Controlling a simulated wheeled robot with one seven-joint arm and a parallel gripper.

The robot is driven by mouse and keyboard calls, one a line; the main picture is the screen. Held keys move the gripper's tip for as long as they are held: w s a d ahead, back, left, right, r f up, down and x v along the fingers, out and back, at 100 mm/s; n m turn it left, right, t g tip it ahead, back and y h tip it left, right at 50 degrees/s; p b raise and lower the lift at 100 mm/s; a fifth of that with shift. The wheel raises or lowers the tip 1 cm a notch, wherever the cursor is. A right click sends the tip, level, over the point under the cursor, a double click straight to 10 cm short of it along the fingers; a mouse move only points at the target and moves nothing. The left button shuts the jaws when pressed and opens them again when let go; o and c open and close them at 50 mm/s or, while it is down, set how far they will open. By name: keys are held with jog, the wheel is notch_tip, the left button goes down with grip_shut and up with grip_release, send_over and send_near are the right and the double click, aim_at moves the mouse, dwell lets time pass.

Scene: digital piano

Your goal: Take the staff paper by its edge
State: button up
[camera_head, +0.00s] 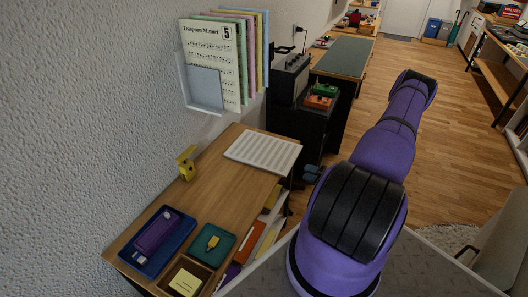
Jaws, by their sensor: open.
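The staff paper (263,152) is a white pad or stack of sheets with printed staves. It lies flat on the wooden top of a low cabinet (215,180), at its far right corner. Its right end lies at or slightly past the cabinet's right edge; I cannot tell exactly which. Nothing covers it. My purple arm rises at the right of the picture, apart from the paper. My gripper is not in view.
A wall rack (204,88) holds sheet music (210,60) above the cabinet. A yellow object (187,163), a blue tray (152,240), a green tray (212,244) and a note box (185,281) stand on the top. A black stand (300,125) is behind.

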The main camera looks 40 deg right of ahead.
jog(key=x, duration=0.7)
jog(key=shift+w+a+f, duration=0.2)
jog(key=shift+w+a, duration=0.05)
jog(key=shift+w, duration=0.05)
grip_shut()
